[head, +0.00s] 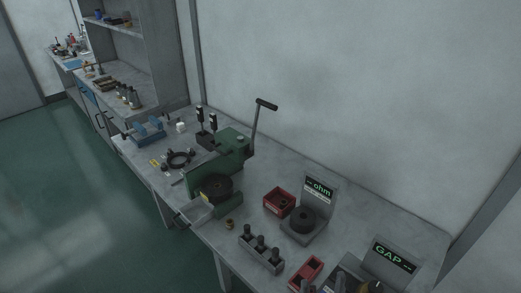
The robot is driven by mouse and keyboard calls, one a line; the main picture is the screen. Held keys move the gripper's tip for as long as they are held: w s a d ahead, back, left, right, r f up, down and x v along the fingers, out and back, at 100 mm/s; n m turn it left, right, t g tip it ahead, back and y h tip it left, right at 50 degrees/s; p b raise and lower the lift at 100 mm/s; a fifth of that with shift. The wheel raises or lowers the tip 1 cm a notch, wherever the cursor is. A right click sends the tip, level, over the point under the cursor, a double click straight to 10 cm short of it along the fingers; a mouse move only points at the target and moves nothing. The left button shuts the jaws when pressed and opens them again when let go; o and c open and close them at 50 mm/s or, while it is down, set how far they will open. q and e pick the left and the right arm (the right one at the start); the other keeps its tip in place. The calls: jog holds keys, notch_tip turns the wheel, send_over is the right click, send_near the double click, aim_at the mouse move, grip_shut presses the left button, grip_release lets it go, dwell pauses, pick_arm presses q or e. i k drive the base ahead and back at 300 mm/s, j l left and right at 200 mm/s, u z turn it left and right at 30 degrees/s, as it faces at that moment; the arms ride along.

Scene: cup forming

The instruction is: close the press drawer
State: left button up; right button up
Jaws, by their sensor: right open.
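The green press (232,150) stands on the workbench, with its long black-gripped lever (257,118) raised. A round dark die (216,184) sits low on its front side. The press drawer (193,213), a pale metal tray, sticks out from the base toward the bench's front edge, so it stands open. I cannot make out anything in it. My right gripper (325,286) shows only in part at the bottom edge, open, among dark parts and well to the right of the drawer. It is not touching the drawer. My left gripper is not in view.
A red bin (279,202), an ohm meter (318,192), a grey holder with black pegs (261,252), another red bin (305,274) and a GAP gauge (392,259) stand right of the press. A small brass part (229,224) lies near the drawer. Floor is clear in front.

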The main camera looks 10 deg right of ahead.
aim_at(199, 211)
jog(key=i+j+u, duration=0.6)
jog(key=i+j, duration=0.25)
